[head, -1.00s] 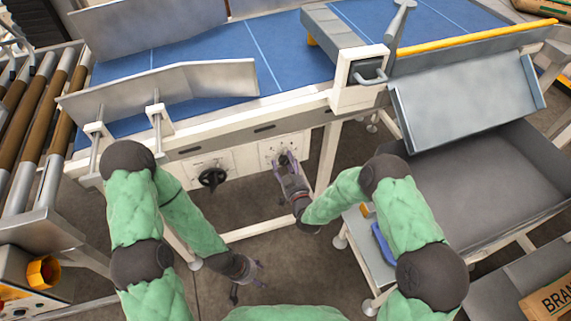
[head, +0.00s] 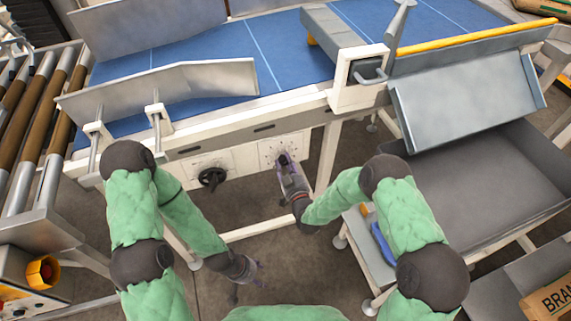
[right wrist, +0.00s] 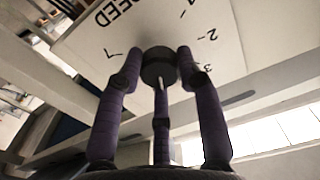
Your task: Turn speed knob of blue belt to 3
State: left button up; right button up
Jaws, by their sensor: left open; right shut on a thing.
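The blue belt (head: 215,62) runs across the top of the head view. On its white side frame is a plate (head: 270,148) with a dark speed knob; in the right wrist view the knob (right wrist: 158,62) stands in front of a white dial plate (right wrist: 215,30) lettered SPEED. The marks 2 and 3 show at the right of the knob; its pointer setting cannot be read. My right gripper (head: 285,166) is shut on the speed knob, with its purple fingers around it. My left gripper (head: 246,283) is open and empty, low over the floor.
A black handwheel (head: 212,178) sits on the panel left of the dial. A roller conveyor (head: 30,125) is at the left. A grey tray (head: 480,180) and side table stand at the right. A frame leg (head: 328,155) is just right of my right gripper.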

jog(key=shift+w+r+n+b, duration=0.15)
jog(key=shift+r+n+b, duration=0.15)
jog(key=shift+n, duration=0.2)
jog(key=n+b, duration=0.2)
jog(key=n, duration=0.2)
jog(key=shift+a+n+b, duration=0.1)
jog(key=shift+n+b, duration=0.2)
jog(key=shift+b, duration=0.1)
jog(key=n+b, duration=0.1)
jog(key=n, duration=0.2)
jog(key=shift+b, duration=0.35)
jog(key=shift+a+n+b, duration=0.1)
jog(key=shift+n+b, duration=0.65)
jog(key=shift+n, duration=1.15)
jog(key=o, duration=1.1)
jog(key=shift+c, duration=0.2)
jog(key=shift+o, duration=0.4)
jog(key=shift+a, duration=0.15)
jog(key=shift+f, duration=0.15)
